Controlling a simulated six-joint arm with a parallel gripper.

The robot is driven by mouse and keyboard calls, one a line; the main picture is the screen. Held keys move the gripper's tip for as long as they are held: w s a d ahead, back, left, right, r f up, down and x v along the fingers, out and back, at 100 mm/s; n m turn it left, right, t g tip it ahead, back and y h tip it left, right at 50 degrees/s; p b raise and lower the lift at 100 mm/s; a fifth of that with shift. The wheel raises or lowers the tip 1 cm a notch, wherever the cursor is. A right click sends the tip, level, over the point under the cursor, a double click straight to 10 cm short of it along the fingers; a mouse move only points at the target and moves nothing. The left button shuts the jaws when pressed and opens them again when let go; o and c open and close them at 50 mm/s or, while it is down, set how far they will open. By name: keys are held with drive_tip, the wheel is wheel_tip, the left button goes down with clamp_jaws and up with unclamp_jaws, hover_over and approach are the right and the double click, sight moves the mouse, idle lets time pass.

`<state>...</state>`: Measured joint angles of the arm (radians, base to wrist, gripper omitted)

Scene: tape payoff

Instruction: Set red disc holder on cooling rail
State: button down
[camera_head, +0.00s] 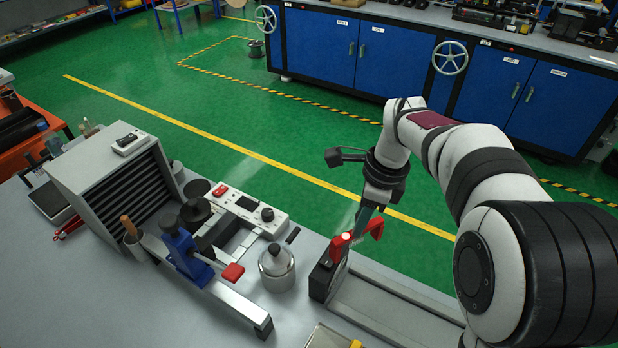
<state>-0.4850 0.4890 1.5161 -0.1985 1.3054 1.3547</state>
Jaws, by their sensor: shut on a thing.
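My gripper (361,226) points down at the right of the bench and is shut on the red disc holder (341,246). Red parts of the holder show on both sides of the fingers, with a small pale top between them. The holder is above and beside a black block (320,279) at the left end of a long, low grey rail (385,308), which looks like the cooling rail. A thin grey rounded edge shows below the holder. I cannot tell whether the holder touches the block or rail.
Left of the rail stand a metal canister (277,267), a bar with a blue clamp (178,246) and red-tipped lever, a white control box (250,208) and a grey finned housing (110,170). A shallow tray (325,338) is at the front edge. Bare bench lies at lower left.

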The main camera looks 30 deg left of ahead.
drive_tip(key=s+d+f+n, duration=0.3)
drive_tip(key=d+f+n, duration=0.3)
drive_tip(key=d+f, duration=0.2)
wheel_tip(320, 180, down, 2)
drive_tip(key=shift+f+g+h, duration=0.25)
drive_tip(key=shift+g+h, duration=0.05)
drive_tip(key=shift+g, duration=0.1)
drive_tip(key=shift+f, duration=0.35)
idle(0.7)
drive_tip(key=shift+c, duration=0.2)
unclamp_jaws()
drive_tip(key=shift+r, duration=0.1)
wheel_tip(320, 180, up, 7)
idle(0.8)
